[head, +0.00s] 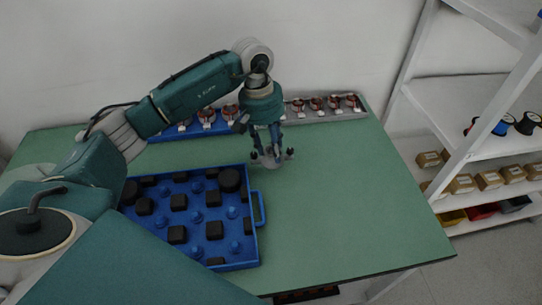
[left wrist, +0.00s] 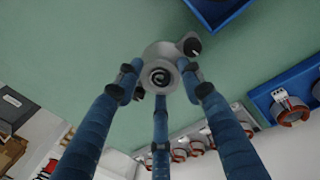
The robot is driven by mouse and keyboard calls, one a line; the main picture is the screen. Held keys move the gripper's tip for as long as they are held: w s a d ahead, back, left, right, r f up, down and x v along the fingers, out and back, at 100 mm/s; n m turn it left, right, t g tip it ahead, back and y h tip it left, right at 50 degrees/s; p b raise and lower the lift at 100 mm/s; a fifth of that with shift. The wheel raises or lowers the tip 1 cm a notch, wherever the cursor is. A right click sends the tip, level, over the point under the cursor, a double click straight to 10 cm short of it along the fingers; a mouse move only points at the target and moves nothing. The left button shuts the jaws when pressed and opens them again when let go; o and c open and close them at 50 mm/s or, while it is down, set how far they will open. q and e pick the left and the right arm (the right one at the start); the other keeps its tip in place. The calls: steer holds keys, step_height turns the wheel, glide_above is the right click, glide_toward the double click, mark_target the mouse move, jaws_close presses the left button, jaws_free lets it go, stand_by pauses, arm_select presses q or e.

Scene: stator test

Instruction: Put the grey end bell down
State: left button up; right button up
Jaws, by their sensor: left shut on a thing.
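My left gripper (head: 268,153) points down over the green table (head: 330,190), right of the blue tray and in front of the row of stators. Its fingers are shut on the grey end bell (head: 270,161), which shows low between the fingertips, at or close above the table top. I cannot tell if it touches the table. In the left wrist view the end bell (left wrist: 163,55) is a grey round part with a dark spiral-marked centre and a lug at its side, with the blue fingers around it. My right gripper is not in view.
The blue tray (head: 262,225) with black blocks and blue pegs stands to the left. Stators (head: 316,104) stand in a blue tray and a grey tray along the back edge. The table right of the gripper is clear. A white shelf (head: 455,100) with boxes stands at the right.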

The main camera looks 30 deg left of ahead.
arm_select(q)
step_height(320, 180, down, 6)
steer(key=shift+r+p, duration=0.2)
steer(key=shift+p, duration=0.4)
steer(key=shift+f, duration=0.25)
steer(key=o, duration=1)
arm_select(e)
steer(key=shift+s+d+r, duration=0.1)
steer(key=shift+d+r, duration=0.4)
